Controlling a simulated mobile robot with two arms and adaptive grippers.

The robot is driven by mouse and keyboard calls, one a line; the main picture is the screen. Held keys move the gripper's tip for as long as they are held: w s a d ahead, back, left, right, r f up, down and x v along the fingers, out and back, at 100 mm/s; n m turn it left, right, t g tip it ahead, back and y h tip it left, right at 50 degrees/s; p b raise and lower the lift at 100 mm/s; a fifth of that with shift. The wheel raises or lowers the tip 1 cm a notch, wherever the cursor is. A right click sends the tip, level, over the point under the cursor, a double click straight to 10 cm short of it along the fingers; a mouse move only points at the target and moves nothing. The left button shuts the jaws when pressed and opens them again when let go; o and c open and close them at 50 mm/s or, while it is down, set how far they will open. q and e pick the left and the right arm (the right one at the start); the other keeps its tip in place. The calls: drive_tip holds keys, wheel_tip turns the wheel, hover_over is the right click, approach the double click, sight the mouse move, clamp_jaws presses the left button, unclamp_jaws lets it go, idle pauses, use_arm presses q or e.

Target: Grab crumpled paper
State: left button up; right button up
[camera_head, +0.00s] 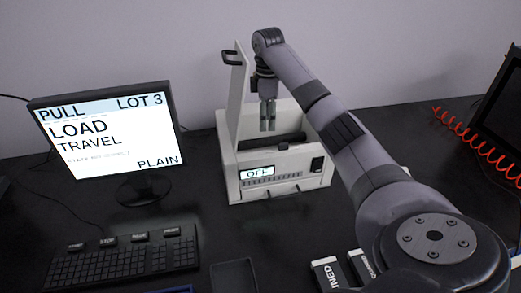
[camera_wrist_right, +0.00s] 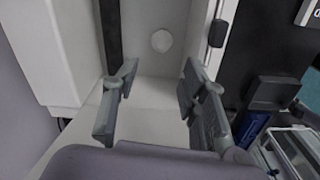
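A small, pale, rounded lump that looks like the crumpled paper (camera_wrist_right: 162,41) lies on a white surface of the machine in the right wrist view. It does not show in the head view. My right gripper (camera_head: 267,127) points down over the white machine (camera_head: 232,160), whose display reads OFF. In the right wrist view my right gripper (camera_wrist_right: 157,100) is open, with its fingers wide apart and nothing between them. The paper is beyond the fingertips, apart from them. My left gripper is not in view.
A monitor (camera_head: 108,135) and a keyboard (camera_head: 122,262) stand on the black bench at the left. A dark tray (camera_head: 234,277) and labelled boxes (camera_head: 328,273) lie in front of the machine. A red coiled cable (camera_head: 475,145) hangs at the right. The machine's white walls flank my right gripper.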

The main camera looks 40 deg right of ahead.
wheel_tip(320, 180, down, 10)
drive_tip(key=shift+s+a+f+p, duration=0.1)
drive_tip(key=shift+p, duration=0.8)
drive_tip(key=shift+f, duration=0.4)
drive_tip(key=shift+a+f+p, duration=0.15)
drive_tip(key=shift+f+p, duration=0.15)
drive_tip(key=f, duration=0.2)
drive_tip(key=f+p, duration=0.1)
drive_tip(key=shift+a+f, duration=0.25)
drive_tip(key=shift+f, duration=0.55)
drive_tip(key=c, duration=0.6)
drive_tip(key=shift+r, duration=0.1)
